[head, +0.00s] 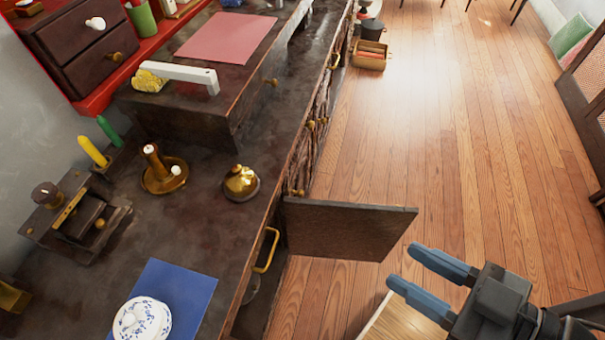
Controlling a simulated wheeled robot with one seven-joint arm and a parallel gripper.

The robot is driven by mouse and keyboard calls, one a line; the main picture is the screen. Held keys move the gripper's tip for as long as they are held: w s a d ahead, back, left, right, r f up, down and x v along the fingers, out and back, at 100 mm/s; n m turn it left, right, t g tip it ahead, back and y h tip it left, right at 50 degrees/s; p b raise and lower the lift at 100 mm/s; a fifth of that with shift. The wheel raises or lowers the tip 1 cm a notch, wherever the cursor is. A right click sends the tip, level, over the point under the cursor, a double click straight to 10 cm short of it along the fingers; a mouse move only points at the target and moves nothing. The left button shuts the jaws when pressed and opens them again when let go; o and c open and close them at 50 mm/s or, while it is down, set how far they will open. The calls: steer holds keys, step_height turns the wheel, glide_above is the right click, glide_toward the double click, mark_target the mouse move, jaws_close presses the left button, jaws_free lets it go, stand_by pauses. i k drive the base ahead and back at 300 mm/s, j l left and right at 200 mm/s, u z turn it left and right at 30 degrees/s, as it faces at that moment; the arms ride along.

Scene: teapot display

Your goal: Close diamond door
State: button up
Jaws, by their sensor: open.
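A dark brown cabinet door (345,228) stands open, swung out from the front of the long counter over the wooden floor. I cannot make out a diamond pattern on the face that shows. A brass handle (267,250) shows at the cabinet front beside the open compartment (258,300). My gripper (402,268) is at the lower right, just right of and below the door's free edge. Its two blue fingers are spread apart with nothing between them. It appears apart from the door.
A light wooden box or board (400,322) is below my gripper. A basket (370,55) stands far off; the floor between is clear.

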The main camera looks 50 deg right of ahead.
mark_target(320, 229)
steer(key=k+j+u, duration=0.2)
steer(key=k, duration=0.45)
steer(key=u, duration=0.45)
steer(key=l+u, duration=0.1)
steer(key=u, duration=0.85)
steer(key=l+u, duration=0.1)
steer(key=u, duration=0.35)
steer(key=k+l+u, duration=0.15)
steer(key=k+l, duration=0.4)
steer(key=l, duration=0.25)
steer(key=k+l+u, duration=0.2)
steer(key=k+l, duration=0.45)
steer(key=l, duration=0.15)
steer(key=k+l, duration=0.5)
steer(key=l, duration=0.15)
steer(key=k+l, duration=0.5)
steer(key=l, duration=0.15)
steer(key=k+l, duration=0.5)
steer(key=l, duration=0.15)
steer(key=k+l, duration=0.5)
steer(key=l, duration=0.15)
